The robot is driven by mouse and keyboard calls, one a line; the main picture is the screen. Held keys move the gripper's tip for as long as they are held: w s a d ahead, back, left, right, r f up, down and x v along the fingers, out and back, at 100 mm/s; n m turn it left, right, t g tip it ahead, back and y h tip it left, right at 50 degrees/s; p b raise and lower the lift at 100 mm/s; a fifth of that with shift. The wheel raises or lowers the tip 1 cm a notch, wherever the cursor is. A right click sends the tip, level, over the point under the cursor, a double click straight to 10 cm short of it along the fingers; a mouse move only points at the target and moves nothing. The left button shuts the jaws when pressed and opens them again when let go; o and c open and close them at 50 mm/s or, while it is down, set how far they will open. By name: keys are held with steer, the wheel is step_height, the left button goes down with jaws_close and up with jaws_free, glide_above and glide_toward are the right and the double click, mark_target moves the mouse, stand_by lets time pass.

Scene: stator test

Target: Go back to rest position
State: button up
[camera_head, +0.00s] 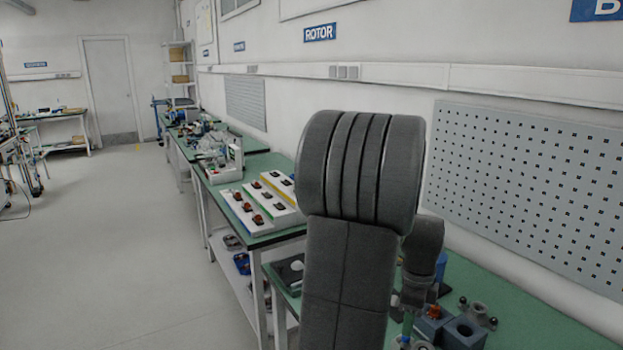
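My dark grey arm stands large in the middle of the head camera view, its upper link rising and bending over at the top. A thinner part of my arm shows behind it on the right, pointing down over the near bench. I cannot make out my gripper or its fingers. The near green-topped bench (535,318) lies behind and to the right of my arm. On it, close to the lower part of the arm, are a blue-grey block with a round hole (464,333) and a grey fixture with dark knobs (478,312).
A row of green benches runs away along the right wall. One holds white trays (262,202) with small parts, and a grey-white machine (222,160) stands beyond them. A perforated panel (530,190) hangs on the wall at right. The floor (110,245) at left is clear.

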step_height(320, 180, down, 5)
steer(key=shift+r, duration=0.2)
steer(key=shift+r+n, duration=0.1)
steer(key=shift+n, duration=1.7)
